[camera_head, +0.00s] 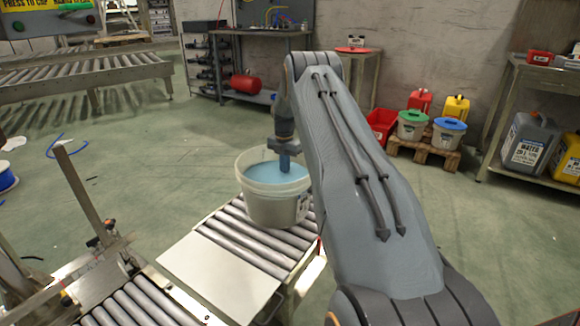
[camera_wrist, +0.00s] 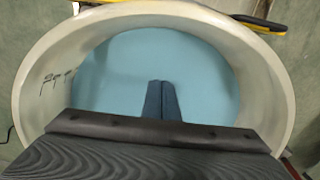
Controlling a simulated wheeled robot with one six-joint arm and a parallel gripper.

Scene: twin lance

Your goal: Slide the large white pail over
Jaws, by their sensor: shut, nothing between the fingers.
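The large white pail (camera_head: 273,203) stands upright on a short roller conveyor in the head view. It is open at the top and holds light blue contents. My gripper (camera_head: 284,165) points down into its mouth, with the fingers close together. In the wrist view the pail's rim (camera_wrist: 274,85) surrounds the blue surface, and my gripper (camera_wrist: 162,84) shows as two dark fingers side by side with nothing between them. I cannot tell whether the fingertips touch the contents. Dark writing shows on the pail's inner wall at left.
The roller conveyor (camera_head: 244,246) carries the pail, with a pale flat plate (camera_head: 215,275) in front. Another roller section (camera_head: 140,305) lies at lower left beside a metal post. Small lidded buckets (camera_head: 412,125) stand on a pallet at right. Green floor behind the pail is open.

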